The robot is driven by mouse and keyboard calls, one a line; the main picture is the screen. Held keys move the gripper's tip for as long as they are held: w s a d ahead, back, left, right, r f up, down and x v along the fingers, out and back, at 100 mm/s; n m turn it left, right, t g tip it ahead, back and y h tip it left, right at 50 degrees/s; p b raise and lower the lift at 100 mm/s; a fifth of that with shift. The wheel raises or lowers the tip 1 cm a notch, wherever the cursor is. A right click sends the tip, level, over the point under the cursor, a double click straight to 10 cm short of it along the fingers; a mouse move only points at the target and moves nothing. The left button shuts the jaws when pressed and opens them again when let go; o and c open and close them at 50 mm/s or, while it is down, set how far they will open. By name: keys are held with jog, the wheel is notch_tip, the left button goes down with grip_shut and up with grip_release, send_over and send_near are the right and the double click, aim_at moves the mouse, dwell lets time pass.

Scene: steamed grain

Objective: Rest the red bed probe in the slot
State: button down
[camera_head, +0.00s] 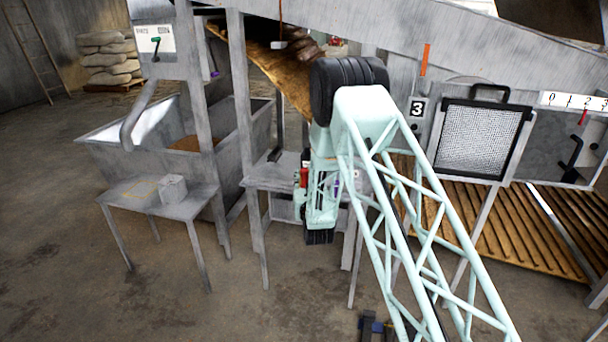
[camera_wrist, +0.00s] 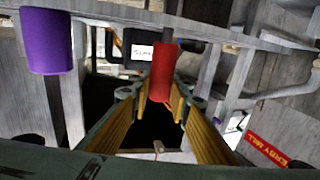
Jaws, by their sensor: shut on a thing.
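In the wrist view the red bed probe (camera_wrist: 165,70) shows a thick red handle between the yellow-lined fingertips of my gripper (camera_wrist: 162,88). My gripper is shut on it. The handle's far end and its lower tip are hard to make out. In the head view a small red piece (camera_head: 303,177) shows beside my wrist, over the middle table; my fingers are hidden there by the arm. A purple handle (camera_wrist: 45,42) hangs apart to the left in the wrist view. I cannot pick out the slot for certain.
A grey bar (camera_wrist: 215,33) crosses close by the handles. A dark box with a white label (camera_wrist: 142,52) lies behind the probe. A red sign (camera_wrist: 266,151) is at right. In the head view the middle table (camera_head: 262,181) and left table (camera_head: 130,190) stand near my arm.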

jog(key=shift+f+b, duration=0.3)
jog(key=shift+f, duration=0.3)
jog(key=c, duration=2.4)
grip_release()
jog(key=shift+o, duration=0.2)
jog(key=shift+s, duration=0.1)
jog(key=v, duration=1.2)
